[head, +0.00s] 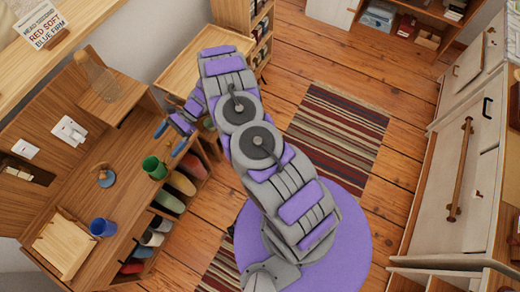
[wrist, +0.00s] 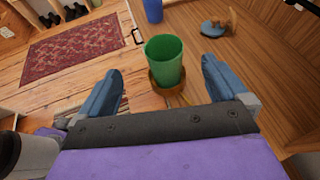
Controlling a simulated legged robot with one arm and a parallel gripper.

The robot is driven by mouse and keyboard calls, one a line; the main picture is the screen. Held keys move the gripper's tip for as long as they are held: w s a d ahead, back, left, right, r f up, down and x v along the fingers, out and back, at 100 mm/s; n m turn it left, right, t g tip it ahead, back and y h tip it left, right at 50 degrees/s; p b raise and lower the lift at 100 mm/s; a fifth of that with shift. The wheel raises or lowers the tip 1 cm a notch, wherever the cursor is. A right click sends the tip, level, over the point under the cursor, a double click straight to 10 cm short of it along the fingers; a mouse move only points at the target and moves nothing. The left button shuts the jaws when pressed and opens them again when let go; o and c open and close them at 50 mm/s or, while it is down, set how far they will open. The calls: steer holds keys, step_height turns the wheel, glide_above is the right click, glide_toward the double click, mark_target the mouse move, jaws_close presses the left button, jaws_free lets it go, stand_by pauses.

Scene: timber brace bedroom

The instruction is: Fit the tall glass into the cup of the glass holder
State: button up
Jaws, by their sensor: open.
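The green tall glass (wrist: 165,58) stands upright in the wrist view, its open rim facing the camera. Its base sits inside a brown ring-shaped cup (wrist: 153,82), which looks like the glass holder's; how deep it sits is hidden. In the head view the glass (head: 154,168) is at the desk's right edge, and I cannot make out the holder there. My gripper (head: 171,138) is open and empty beside the glass. In the wrist view its blue fingers (wrist: 162,72) are spread to the left and right of the glass, apart from it.
A blue cup (head: 103,228) and a small blue-based wooden object (head: 106,178) stand on the desk (head: 122,150). A clear vessel (head: 97,75) is on a raised wooden block. Shoes (head: 168,200) fill shelves below. Floor (head: 405,75) is open to the right.

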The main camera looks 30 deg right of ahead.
steer(key=s+d+r+n+g+h, duration=0.15)
steer(key=s+r+n, duration=0.4)
steer(key=r, duration=0.75)
steer(key=s+d+r+n+g+h, duration=0.1)
steer(key=s+r+n+h, duration=0.25)
steer(key=s+r, duration=0.65)
steer(key=s+d+r+n+t+h, duration=0.2)
steer(key=s+d+r+h, duration=0.2)
steer(key=s+d, duration=0.5)
steer(key=s+d+r+n+t+h, duration=0.2)
steer(key=s+d+r+n+h, duration=0.1)
steer(key=s+d+r, duration=0.5)
steer(key=s+d, duration=0.1)
steer(key=s, duration=0.2)
steer(key=shift+s+h, duration=0.2)
steer(key=shift+h, duration=0.2)
